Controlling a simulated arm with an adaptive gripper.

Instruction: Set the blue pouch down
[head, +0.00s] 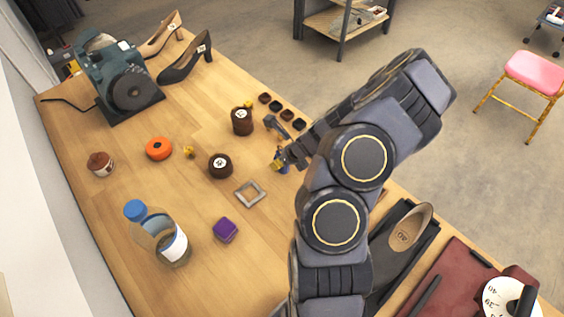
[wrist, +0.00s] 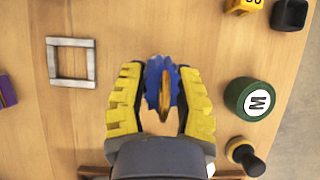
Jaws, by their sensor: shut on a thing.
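The blue pouch (wrist: 153,86) shows between the yellow finger pads of my gripper (wrist: 162,92) in the wrist view, with a gold-orange round part on its right side. My gripper is shut on it. In the head view my gripper (head: 281,161) is over the wooden table near its right edge, and only a small blue bit of the pouch shows there, mostly hidden by the fingers. I cannot tell whether the pouch touches the table.
A silver square frame (head: 249,194) lies left of my gripper. A green round container (wrist: 249,98) and a black-topped knob (wrist: 246,157) stand close on the right in the wrist view. Brown pots (head: 220,165) and a purple box (head: 225,230) are nearby. Bare wood lies between.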

